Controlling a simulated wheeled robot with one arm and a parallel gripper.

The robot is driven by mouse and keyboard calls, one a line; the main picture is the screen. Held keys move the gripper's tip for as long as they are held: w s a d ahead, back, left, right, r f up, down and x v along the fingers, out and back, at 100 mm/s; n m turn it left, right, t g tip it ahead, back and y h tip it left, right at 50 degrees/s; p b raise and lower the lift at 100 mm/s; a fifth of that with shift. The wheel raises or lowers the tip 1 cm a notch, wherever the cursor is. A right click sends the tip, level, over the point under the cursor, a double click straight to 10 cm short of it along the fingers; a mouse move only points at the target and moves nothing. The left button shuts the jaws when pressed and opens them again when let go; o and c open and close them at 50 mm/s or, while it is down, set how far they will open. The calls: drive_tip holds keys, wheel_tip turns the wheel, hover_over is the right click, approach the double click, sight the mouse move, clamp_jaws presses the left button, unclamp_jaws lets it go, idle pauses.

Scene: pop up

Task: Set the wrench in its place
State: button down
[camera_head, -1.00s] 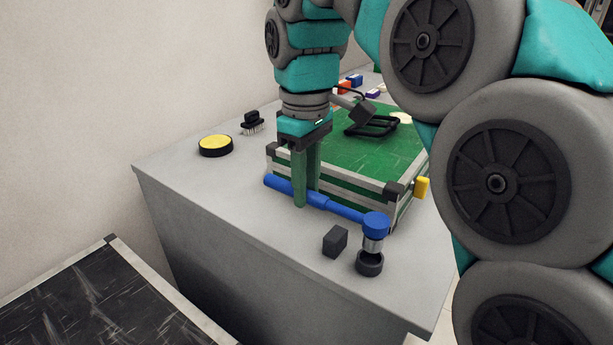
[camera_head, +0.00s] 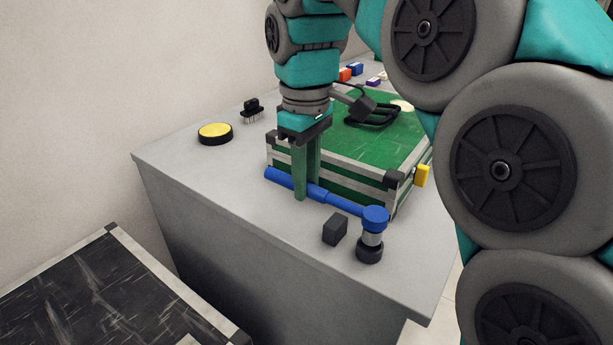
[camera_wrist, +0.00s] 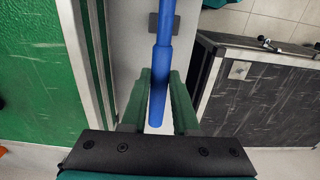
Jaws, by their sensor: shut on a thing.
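The wrench (camera_head: 335,202) is a long blue bar with a round blue head (camera_head: 375,216) at its right end and a silver piece below it. The silver piece meets a short dark ring (camera_head: 369,251) on the grey counter; whether it sits inside the ring or just on it I cannot tell. My gripper (camera_head: 306,188) points down and is shut on the bar, left of its middle. In the wrist view the bar (camera_wrist: 163,65) runs between the two green fingers (camera_wrist: 158,105); the head is out of that view.
A green case (camera_head: 380,150) with silver edges stands close behind the bar. A dark block (camera_head: 335,229) sits left of the ring. A yellow-topped disc (camera_head: 215,132) and a black brush (camera_head: 252,110) lie further left. The grey counter (camera_head: 225,200) is clear at front left.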

drive_tip(key=shift+f+b, duration=0.55)
drive_tip(key=shift+f, duration=0.95)
idle(0.3)
drive_tip(key=c, duration=0.6)
unclamp_jaws()
drive_tip(key=shift+r+p, duration=1.3)
drive_tip(key=shift+r, duration=2.65)
drive_tip(key=shift+f, duration=0.1)
